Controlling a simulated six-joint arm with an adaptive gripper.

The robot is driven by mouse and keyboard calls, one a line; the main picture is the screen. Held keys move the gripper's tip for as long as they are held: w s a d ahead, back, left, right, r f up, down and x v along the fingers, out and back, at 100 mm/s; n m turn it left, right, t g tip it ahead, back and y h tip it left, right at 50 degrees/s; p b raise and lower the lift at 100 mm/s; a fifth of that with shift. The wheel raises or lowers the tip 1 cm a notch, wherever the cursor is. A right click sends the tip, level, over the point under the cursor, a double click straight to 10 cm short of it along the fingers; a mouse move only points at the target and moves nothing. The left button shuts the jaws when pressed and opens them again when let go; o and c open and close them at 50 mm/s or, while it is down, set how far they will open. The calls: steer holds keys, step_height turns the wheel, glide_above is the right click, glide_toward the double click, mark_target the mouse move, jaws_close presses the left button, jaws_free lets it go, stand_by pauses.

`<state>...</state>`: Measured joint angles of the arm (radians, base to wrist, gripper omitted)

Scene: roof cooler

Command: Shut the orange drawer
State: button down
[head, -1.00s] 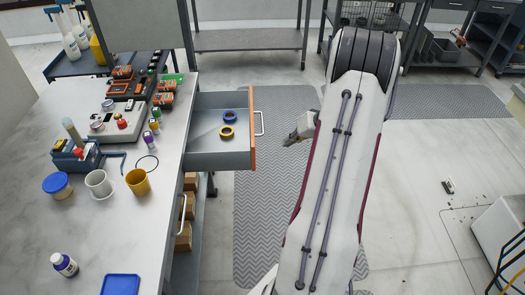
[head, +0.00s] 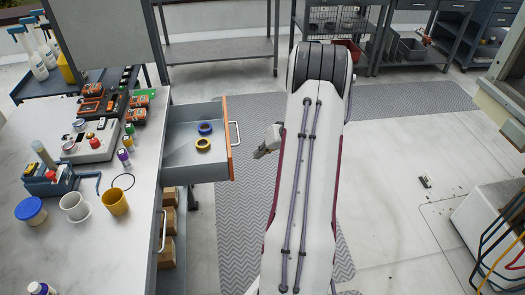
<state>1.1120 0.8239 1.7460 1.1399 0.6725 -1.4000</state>
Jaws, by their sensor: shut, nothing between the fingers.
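The orange drawer (head: 229,150) stands pulled out to the right from under the workbench (head: 120,235). Its front is orange, with a pale bar handle (head: 235,133) on the outer face. A blue tape ring (head: 205,128) and a yellow tape ring (head: 203,145) lie inside it. My gripper (head: 260,153) is to the right of the drawer front, apart from it, with its fingers pointing left. The fingers are small in this view and look closed and empty. My arm hides part of the floor to the right.
A grey shelf (head: 220,50) stands behind.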

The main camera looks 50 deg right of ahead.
steer(key=w+a+f, duration=0.3)
steer(key=w+f, duration=0.1)
steer(key=w, duration=0.2)
steer(key=shift+w+f, duration=0.2)
steer(key=shift+f, duration=0.2)
steer(key=shift+a, duration=0.15)
steer(key=w+a, duration=1.6)
steer(key=shift+s+d, duration=0.1)
steer(key=shift+d, duration=0.1)
stand_by(0.5)
